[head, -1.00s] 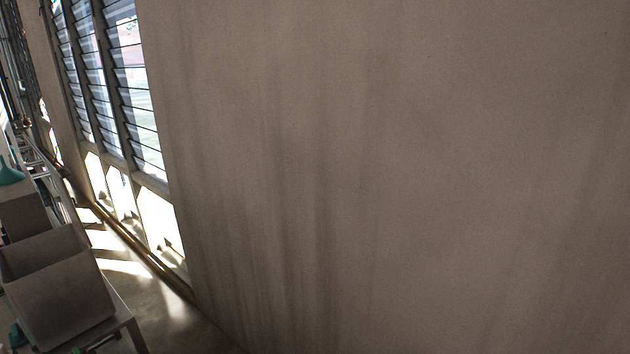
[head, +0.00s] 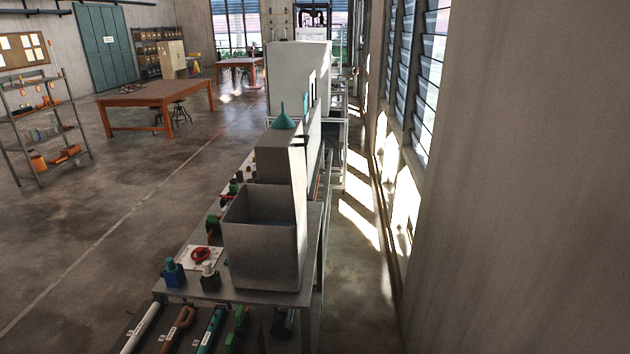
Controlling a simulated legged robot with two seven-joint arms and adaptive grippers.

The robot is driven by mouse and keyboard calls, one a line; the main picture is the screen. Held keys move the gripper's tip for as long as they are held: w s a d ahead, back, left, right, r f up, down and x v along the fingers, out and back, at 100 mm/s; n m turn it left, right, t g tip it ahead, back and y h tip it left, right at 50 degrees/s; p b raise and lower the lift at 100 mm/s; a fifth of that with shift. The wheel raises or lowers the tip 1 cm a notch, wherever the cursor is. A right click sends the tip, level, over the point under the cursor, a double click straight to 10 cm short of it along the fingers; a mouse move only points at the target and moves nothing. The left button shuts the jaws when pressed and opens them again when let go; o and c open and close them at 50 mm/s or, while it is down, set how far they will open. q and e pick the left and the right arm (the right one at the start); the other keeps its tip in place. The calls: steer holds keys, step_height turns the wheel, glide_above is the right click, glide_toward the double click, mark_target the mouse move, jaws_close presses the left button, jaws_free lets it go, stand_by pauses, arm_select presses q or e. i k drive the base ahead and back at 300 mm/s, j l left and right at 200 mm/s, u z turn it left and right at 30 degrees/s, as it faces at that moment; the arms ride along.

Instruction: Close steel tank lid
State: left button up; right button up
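A grey, open-topped box that looks like the steel tank (head: 262,245) stands at the near end of a long bench in the head view. Its inside shows from above and nothing covers its top. I cannot pick out a lid for certain. A taller grey block (head: 279,155) stands right behind the tank, with a teal funnel (head: 284,119) on top. Neither of my grippers is in view.
The bench (head: 215,287) holds a blue bottle (head: 173,273), a grey bottle (head: 210,276) and a red wheel (head: 201,254). Tools lie below it. A wall (head: 530,190) fills the right. The floor (head: 110,235) left of the bench is largely clear.

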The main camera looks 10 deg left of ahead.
mark_target(295, 152)
steer(key=i+l+u, duration=0.15)
steer(key=i+u, duration=0.25)
steer(key=i+l+u, duration=0.2)
steer(key=u, duration=0.2)
steer(key=i+l, duration=0.05)
